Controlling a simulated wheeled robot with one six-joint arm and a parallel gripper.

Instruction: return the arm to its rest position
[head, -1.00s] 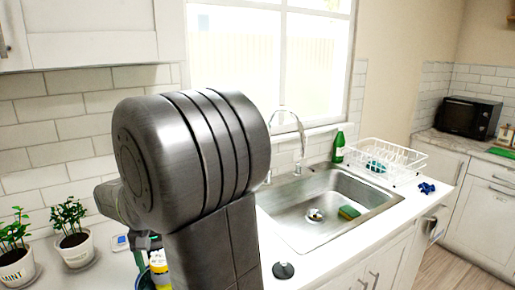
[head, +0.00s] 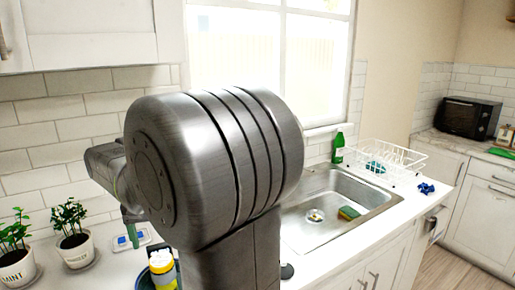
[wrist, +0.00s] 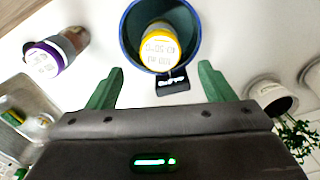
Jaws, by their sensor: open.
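My gripper (wrist: 158,84) is open in the wrist view, its two green fingers apart with nothing between the tips. Ahead of the fingers is a blue-rimmed container (wrist: 128,38) with a yellow-and-white bottle (wrist: 158,48) inside it. In the head view my arm's large dark joint fills the middle and hides part of the counter. One green finger (head: 132,228) shows at its left, above the counter. The yellow-and-white bottle (head: 162,268) shows below it, partly cut off by the frame edge and my arm.
Potted plants (head: 72,235) stand at the left by the tiled wall. The sink (head: 335,215) holds a sponge (head: 349,213). A green bottle (head: 338,148) and white dish rack (head: 380,160) stand behind it. The wrist view also shows a purple-banded bottle (wrist: 48,56).

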